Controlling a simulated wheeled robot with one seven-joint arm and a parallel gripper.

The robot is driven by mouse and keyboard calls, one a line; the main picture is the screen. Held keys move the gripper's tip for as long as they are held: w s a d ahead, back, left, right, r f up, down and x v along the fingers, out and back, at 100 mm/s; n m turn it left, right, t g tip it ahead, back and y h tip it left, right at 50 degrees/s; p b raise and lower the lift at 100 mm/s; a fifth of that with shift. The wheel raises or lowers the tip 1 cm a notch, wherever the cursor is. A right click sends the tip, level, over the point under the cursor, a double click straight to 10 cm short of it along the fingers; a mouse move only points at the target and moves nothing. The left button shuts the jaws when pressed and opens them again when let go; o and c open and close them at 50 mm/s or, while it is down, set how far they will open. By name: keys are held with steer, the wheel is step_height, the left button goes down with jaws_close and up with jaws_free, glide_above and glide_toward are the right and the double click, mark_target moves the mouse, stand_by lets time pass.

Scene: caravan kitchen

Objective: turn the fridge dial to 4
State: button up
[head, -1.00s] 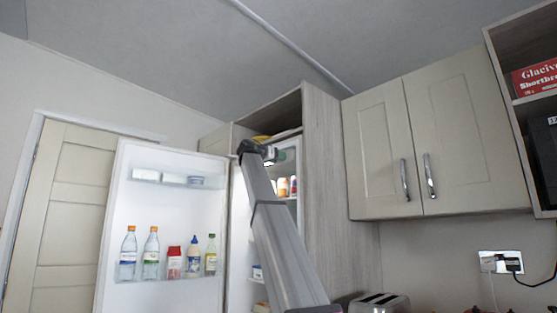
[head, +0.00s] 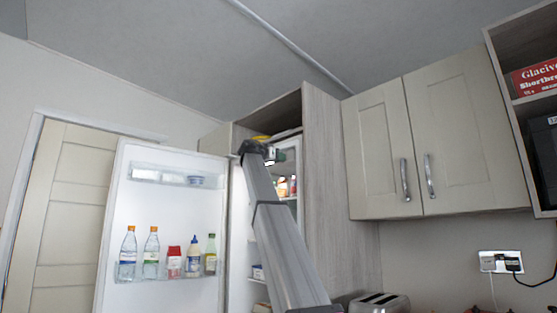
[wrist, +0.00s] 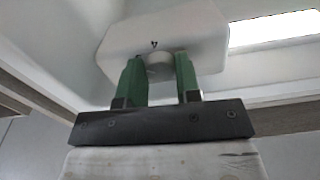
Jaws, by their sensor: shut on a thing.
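The fridge dial (wrist: 160,66) is a small round pale knob on a white housing (wrist: 120,45) in the wrist view. A dark mark that looks like a 4 shows on the housing just above the dial. My gripper (wrist: 160,72) has its two green fingers on either side of the dial, shut on it. In the head view my gripper (head: 274,156) reaches into the top of the open fridge, where my arm hides the dial. Which way the dial points cannot be made out.
The fridge door (head: 170,215) stands open at the left, with bottles on its shelf. Jars (head: 287,187) stand inside the fridge below my gripper. A tall wooden panel (head: 335,190) bounds the fridge on the right. A lit strip (wrist: 275,28) shows beside the housing.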

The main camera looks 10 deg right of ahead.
steer(key=m, duration=1.1)
stand_by(0.7)
steer(key=o, duration=0.9)
steer(key=shift+r, duration=0.1)
